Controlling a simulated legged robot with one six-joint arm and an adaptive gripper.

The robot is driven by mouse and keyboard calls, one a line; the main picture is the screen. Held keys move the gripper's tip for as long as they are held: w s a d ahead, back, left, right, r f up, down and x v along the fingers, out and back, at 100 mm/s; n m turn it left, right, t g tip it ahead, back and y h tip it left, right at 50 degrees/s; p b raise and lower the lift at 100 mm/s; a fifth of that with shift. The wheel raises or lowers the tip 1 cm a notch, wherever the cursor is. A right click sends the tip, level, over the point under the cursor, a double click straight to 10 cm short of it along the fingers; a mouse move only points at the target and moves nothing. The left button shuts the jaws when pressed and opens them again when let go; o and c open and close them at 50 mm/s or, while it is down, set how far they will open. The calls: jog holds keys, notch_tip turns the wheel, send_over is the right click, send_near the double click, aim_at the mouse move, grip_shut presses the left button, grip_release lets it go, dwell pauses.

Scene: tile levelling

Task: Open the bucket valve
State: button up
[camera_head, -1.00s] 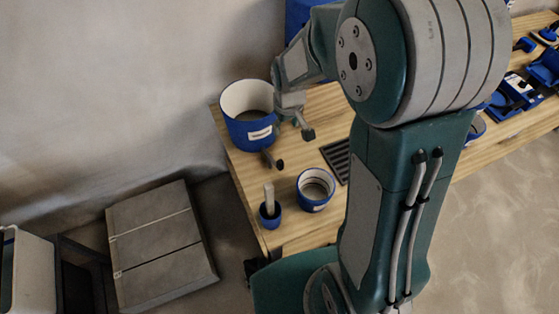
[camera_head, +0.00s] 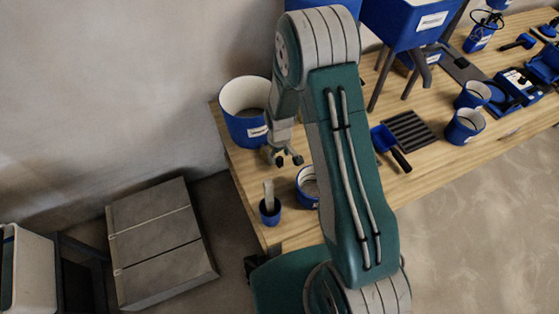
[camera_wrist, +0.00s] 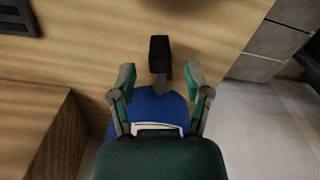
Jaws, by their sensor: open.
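The blue bucket (camera_head: 241,127) with a white inside and a pale label stands at the left end of the wooden table. Its valve has a black handle (camera_wrist: 159,54), which in the wrist view sticks out beyond the blue bucket wall (camera_wrist: 156,106). My gripper (camera_head: 288,160) is low beside the bucket's right side. In the wrist view my gripper (camera_wrist: 159,76) has its two fingers spread, with the valve's stem between them and a gap on each side. In the head view my gripper covers the valve.
A small blue pot (camera_head: 269,212) with an upright stick and a blue-rimmed round container (camera_head: 306,188) stand in front of the gripper.

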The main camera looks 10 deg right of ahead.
jog(key=shift+f, duration=1.9)
grip_shut()
jog(key=shift+s+a, duration=0.15)
jog(key=shift+a, duration=0.1)
grip_release()
jog(key=shift+a, duration=0.1)
jog(key=shift+r, duration=0.1)
